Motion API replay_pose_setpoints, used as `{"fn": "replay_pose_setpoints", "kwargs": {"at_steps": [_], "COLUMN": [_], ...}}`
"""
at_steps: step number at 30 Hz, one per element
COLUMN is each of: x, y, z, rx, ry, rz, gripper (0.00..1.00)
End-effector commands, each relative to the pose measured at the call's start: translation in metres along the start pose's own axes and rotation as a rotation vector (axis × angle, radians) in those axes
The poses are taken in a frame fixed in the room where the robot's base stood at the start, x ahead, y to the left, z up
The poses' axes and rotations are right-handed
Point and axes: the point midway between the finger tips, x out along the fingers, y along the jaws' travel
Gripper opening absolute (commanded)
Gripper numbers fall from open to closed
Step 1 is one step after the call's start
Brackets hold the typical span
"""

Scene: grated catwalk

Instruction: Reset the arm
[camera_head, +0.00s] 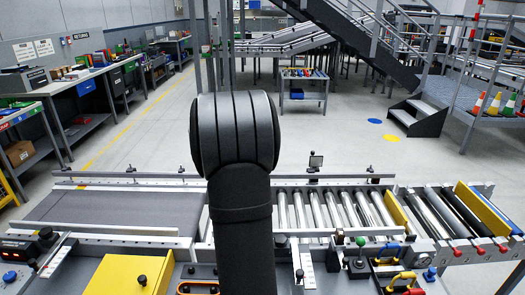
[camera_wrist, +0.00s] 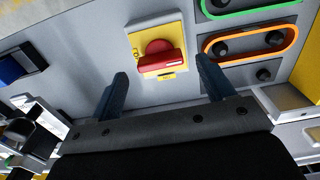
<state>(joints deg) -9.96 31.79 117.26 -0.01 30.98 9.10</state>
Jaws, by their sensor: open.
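My gripper (camera_wrist: 161,66) shows in the wrist view with its two dark blue fingers spread wide apart and nothing held between them. Beyond the fingertips is a red rotary handle (camera_wrist: 160,60) on a yellow plate, fixed to a grey panel (camera_wrist: 85,45). I cannot tell how far the fingertips are from the handle, but no contact shows. In the head view my black arm rises in the middle of the picture and my gripper is hidden.
Orange-rimmed (camera_wrist: 285,45) and green-rimmed (camera_wrist: 250,8) control slots sit right of the handle. In the head view, a belt conveyor (camera_head: 115,207) and rollers (camera_head: 330,210) cross behind the panel. A yellow box (camera_head: 128,275) and levers (camera_head: 403,280) stand up from it. Open floor (camera_head: 330,140) lies beyond.

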Motion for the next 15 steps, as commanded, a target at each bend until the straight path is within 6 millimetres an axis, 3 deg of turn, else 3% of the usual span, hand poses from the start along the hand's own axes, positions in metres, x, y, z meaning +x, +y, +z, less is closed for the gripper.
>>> {"fn": "replay_pose_setpoints", "kwargs": {"at_steps": [6, 15], "x": [0.017, 0.021], "y": [0.000, 0.000], "z": [0.000, 0.000], "rx": [0.000, 0.000], "ry": [-0.001, 0.001], "rz": [0.000, 0.000], "gripper": [0.75, 0.75]}}
